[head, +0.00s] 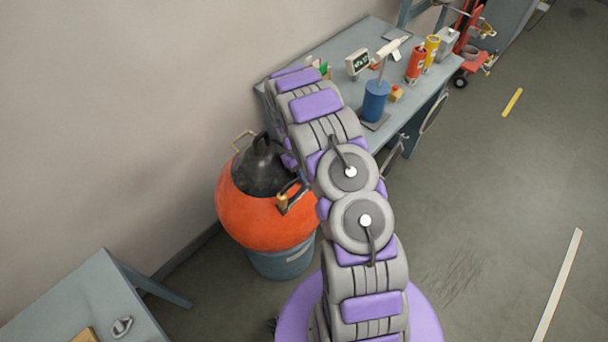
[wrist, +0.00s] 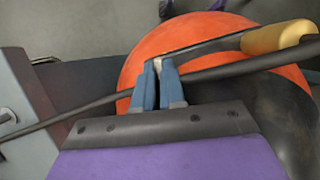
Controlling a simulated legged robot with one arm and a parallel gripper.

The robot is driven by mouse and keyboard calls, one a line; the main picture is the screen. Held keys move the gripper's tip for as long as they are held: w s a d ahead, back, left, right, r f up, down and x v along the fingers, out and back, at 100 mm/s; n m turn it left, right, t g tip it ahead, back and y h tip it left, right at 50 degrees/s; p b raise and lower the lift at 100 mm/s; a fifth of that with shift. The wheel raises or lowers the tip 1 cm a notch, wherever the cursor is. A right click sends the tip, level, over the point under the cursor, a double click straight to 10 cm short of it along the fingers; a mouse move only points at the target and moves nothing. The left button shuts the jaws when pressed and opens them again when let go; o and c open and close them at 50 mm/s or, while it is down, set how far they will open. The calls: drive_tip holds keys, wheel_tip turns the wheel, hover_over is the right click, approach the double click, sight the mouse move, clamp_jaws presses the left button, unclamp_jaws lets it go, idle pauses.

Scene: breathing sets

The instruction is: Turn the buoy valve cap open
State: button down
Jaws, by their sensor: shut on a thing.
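The orange buoy (head: 255,218) has a dark domed top (head: 258,172). A dark handle bar with a yellow grip (head: 283,203) sticks out over its right side; the yellow grip also shows in the wrist view (wrist: 278,38). I cannot tell clearly which part is the valve cap. In the wrist view, my gripper (wrist: 158,64) has its blue fingers close together, shut on the dark handle bar (wrist: 205,47) at the end away from the yellow grip. In the head view my arm mostly hides the gripper beside the buoy.
The buoy rests on a blue-grey drum (head: 283,262). Behind it, a workbench (head: 330,50) holds a blue cylinder (head: 376,100), a red can (head: 416,64) and a small display (head: 357,62). Another table (head: 75,300) stands at the lower left. The floor at right is clear.

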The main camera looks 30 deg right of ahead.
drive_tip(key=c, duration=1.5)
unclamp_jaws()
drive_tip(key=v, duration=1.7)
drive_tip(key=shift+p, duration=0.45)
drive_tip(key=shift+w+r, duration=0.1)
